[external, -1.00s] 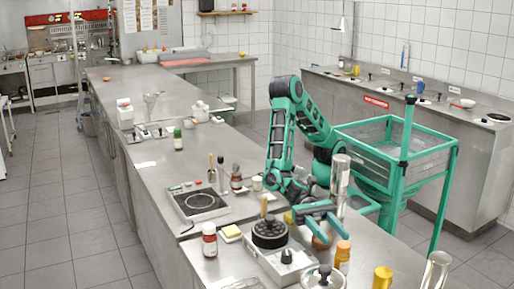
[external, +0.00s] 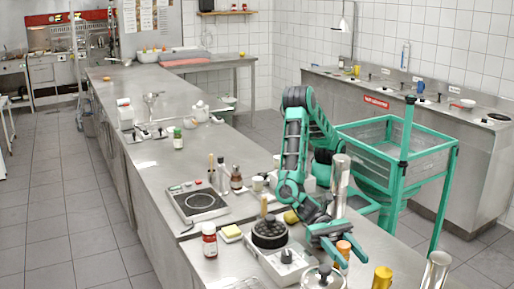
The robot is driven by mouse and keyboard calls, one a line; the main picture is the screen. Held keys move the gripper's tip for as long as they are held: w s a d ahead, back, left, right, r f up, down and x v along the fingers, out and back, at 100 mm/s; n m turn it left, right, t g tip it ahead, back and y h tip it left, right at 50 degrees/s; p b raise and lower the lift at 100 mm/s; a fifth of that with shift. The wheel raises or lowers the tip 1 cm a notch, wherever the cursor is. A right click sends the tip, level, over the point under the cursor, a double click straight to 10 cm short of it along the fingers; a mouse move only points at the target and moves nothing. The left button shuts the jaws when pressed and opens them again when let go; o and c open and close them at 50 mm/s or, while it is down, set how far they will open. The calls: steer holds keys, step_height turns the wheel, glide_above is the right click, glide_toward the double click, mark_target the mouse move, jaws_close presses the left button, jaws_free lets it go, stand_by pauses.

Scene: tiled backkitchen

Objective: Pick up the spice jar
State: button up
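A small jar with an orange lid (external: 343,247) stands upright near the front of the steel counter, right of the hot plate; I take it to be the spice jar. My gripper (external: 354,260) is low over the counter with its two fingers apart, one on each side of this jar in the picture. The jar's lower part is partly hidden by the fingers. I cannot tell whether they touch it.
A tall steel cylinder (external: 340,180) is behind. A yellow container (external: 382,278) and a steel cup (external: 436,270) stand to the right.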

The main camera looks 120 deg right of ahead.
steer(key=c, duration=0.9)
steer(key=shift+r, duration=0.1)
step_height(320, 180, up, 10)
